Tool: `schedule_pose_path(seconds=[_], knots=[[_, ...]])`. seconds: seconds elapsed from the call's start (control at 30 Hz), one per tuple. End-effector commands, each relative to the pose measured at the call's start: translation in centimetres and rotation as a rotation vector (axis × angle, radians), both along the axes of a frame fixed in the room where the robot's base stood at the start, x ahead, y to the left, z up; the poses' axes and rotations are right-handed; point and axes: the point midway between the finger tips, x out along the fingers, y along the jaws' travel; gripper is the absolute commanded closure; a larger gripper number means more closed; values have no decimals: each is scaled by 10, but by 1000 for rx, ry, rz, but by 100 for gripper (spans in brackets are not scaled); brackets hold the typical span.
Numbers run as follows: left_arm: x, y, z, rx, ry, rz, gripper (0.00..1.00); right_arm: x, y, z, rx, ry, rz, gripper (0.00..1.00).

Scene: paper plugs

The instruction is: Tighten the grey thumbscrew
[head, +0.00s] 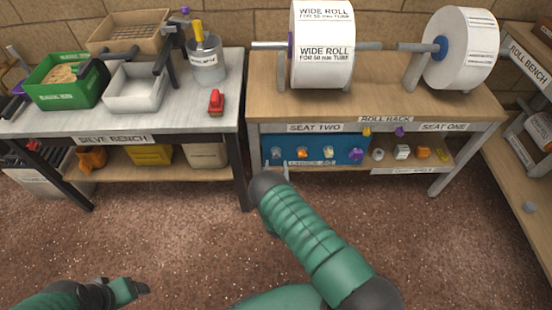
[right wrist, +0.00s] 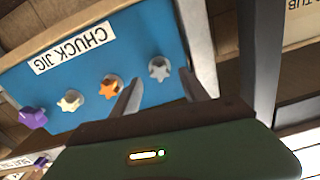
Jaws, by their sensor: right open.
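The grey thumbscrew (head: 275,153) is a star-shaped knob at the left end of a row on the blue chuck jig panel (head: 262,142). In the right wrist view the grey thumbscrew (right wrist: 159,69) faces me between the two fingers. My right gripper (right wrist: 163,76) is open, with a finger to either side of the knob and nothing held. I cannot tell whether the fingers touch it. In the head view my right gripper (head: 277,168) is small, in front of the panel's left end. My left gripper (head: 135,289) is low at the left, away from the benches; its fingers are unclear.
Orange (right wrist: 111,87), cream (right wrist: 70,101) and purple (right wrist: 33,117) knobs sit beside the grey one. Loose parts lie on the shelf (head: 410,169) to the right. A dark bench leg (head: 240,175) stands close on the left. Large white rolls (head: 322,50) are above.

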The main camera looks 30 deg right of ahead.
Motion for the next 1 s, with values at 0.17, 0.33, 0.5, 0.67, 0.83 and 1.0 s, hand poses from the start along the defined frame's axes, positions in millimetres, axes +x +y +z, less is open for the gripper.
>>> schedule_pose_path(seconds=[0.17,0.33,0.5,0.67,0.83,1.0], knots=[[0,0,-2,0,0,0,27,0,0,0,-120,74,0,47],[0,0,-1,0,0,0,27,0,0,1,-117,72,-1,47],[0,0,-5,0,0,0,27,4,-3,-1,-115,71,-2,47],[0,0,-10,0,0,0,27,11,-8,-2,-114,70,-2,47],[0,0,-16,0,0,0,27,21,-13,-1,-115,69,-1,47],[0,0,-22,0,0,0,27,29,-19,-1,-115,69,-1,47]])
